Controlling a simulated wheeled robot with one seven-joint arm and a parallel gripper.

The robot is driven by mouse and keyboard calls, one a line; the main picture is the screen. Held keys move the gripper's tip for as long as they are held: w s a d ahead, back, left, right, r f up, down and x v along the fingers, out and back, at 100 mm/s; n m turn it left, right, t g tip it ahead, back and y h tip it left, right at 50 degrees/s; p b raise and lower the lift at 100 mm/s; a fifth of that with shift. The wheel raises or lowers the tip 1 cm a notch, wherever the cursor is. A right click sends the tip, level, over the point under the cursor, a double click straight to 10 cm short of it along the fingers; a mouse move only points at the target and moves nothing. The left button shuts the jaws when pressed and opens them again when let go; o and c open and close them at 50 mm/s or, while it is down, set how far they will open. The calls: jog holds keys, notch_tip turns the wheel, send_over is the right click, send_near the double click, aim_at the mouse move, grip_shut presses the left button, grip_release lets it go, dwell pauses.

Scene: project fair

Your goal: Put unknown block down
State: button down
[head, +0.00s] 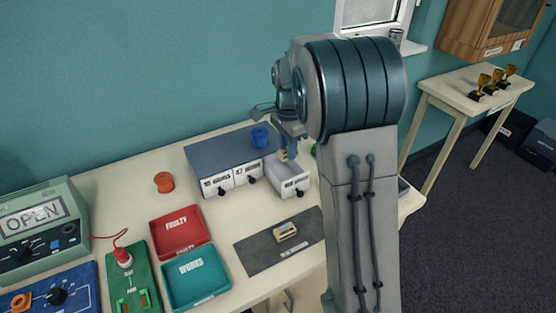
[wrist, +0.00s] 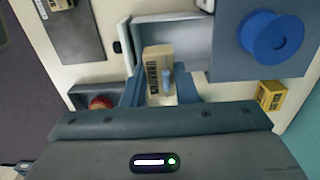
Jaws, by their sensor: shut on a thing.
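The unknown block (wrist: 157,66) is a small tan box with dark "UNKNOWN" lettering on its side. In the wrist view it sits between the two fingers of my gripper (wrist: 160,92), which is shut on it. In the head view my gripper (head: 286,148) points down over the pulled-out drawer (head: 292,184) of the grey cabinet (head: 215,160). A bit of the tan block (head: 283,156) shows at the fingertips, just above the drawer. The drawer also shows under the block in the wrist view (wrist: 145,32). Whether the block touches the drawer floor I cannot tell.
A blue spool (head: 260,138) stands on the cabinet, close to my gripper. A similar tan part (head: 286,231) lies on a dark mat (head: 262,252). Red "FAULTY" (head: 180,248) and teal "WORKS" (head: 212,290) trays are left. An orange spool (head: 164,182) stands behind them.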

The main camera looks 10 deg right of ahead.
aim_at(287, 172)
jog(key=shift+w+f, duration=0.15)
jog(key=shift+w, duration=0.15)
notch_tip(287, 172, down, 10)
jog(key=shift+r+p, duration=0.25)
jog(key=shift+p, duration=0.35)
jog(key=shift+f, duration=0.25)
jog(key=c, duration=1.4)
grip_release()
jog(key=shift+c, duration=0.2)
jog(key=shift+r, duration=0.1)
